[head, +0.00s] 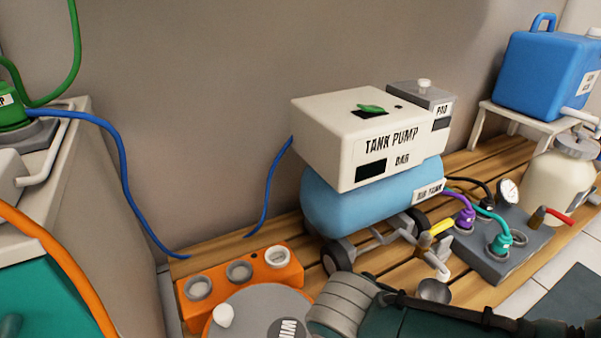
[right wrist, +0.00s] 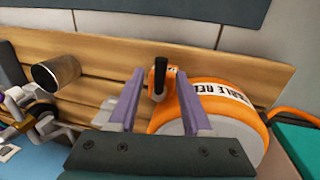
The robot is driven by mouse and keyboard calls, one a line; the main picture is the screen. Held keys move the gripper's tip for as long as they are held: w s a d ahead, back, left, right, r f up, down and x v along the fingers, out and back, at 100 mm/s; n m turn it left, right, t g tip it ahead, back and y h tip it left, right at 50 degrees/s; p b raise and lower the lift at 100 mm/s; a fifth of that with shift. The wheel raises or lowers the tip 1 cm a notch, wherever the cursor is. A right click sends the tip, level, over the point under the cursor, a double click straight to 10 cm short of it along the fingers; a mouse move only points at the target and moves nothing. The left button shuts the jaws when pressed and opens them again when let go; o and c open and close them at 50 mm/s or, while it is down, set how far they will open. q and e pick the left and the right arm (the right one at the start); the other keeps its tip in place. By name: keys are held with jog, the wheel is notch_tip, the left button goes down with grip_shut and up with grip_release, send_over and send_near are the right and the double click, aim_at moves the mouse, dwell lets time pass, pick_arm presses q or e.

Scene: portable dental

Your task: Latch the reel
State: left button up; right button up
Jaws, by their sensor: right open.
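The cable reel (right wrist: 222,95), an orange drum with a grey face and a white label, stands on the wooden slats in the right wrist view. An upright orange piece with a black lever (right wrist: 158,78) stands at its left edge. My right gripper (right wrist: 160,73) is open, with its two purple fingers on either side of that piece; I cannot tell whether they touch it. In the head view, a grey disc with an orange rim and white knob (head: 223,316) shows at the bottom, partly cut off. My right arm reaches in beside it, its fingertips not visible there. My left gripper is not in view.
An orange socket box (head: 240,286) sits behind the disc. The tank pump (head: 330,115) rests on a blue air tank (head: 345,205). A grey gauge block (head: 490,255) with hoses stands to the right. An orange cable (head: 60,258) hangs at the left.

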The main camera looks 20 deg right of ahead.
jog(key=shift+c, duration=0.3)
grip_shut()
dwell(0.3)
